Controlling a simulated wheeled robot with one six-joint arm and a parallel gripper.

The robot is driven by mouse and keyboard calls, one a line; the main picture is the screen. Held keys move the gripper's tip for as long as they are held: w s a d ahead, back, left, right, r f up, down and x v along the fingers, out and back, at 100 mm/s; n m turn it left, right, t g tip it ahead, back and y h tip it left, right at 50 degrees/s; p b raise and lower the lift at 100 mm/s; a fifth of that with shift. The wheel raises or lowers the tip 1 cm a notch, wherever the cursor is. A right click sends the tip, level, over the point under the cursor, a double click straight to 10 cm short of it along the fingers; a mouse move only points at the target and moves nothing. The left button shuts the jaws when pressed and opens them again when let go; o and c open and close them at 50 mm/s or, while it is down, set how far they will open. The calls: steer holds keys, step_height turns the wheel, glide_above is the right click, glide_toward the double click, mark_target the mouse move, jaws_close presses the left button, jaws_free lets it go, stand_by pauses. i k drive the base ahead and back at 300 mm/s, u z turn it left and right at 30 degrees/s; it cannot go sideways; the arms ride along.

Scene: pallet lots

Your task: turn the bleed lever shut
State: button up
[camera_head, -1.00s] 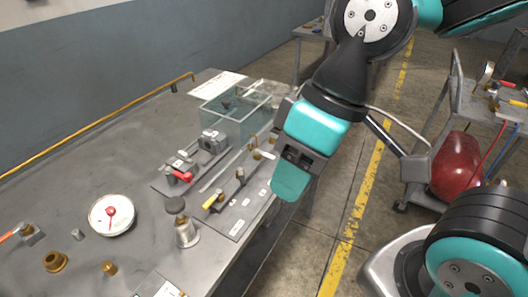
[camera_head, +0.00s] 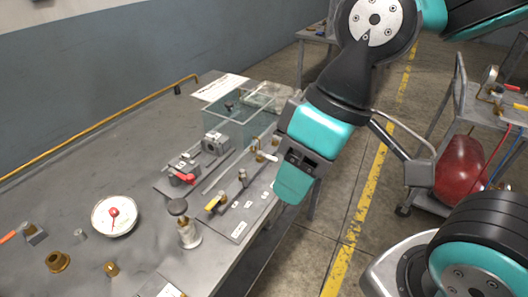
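A labelled valve plate (camera_head: 238,226) lies along the right edge of the grey workbench. It carries a yellow-handled lever (camera_head: 213,204), a small post valve (camera_head: 243,177) and a pale-handled lever (camera_head: 265,155). A red-handled lever (camera_head: 184,178) sits on a second plate just left of it. The labels are too small to read, so I cannot tell which is the bleed lever. My gripper (camera_head: 293,184) hangs in the air to the right of the valve plate, apart from the levers in the picture. Its fingers overlap from this side, so its opening is hidden.
A clear tank (camera_head: 236,118) stands behind the valves. A cart with a red vessel (camera_head: 460,167) is at right.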

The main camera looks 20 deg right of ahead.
mark_target(259, 153)
steer(key=u, duration=0.05)
steer(key=k, duration=1.1)
steer(key=u, duration=1.05)
steer(key=i, duration=0.75)
steer(key=z, duration=0.5)
steer(key=i, duration=0.55)
steer(key=z, duration=0.65)
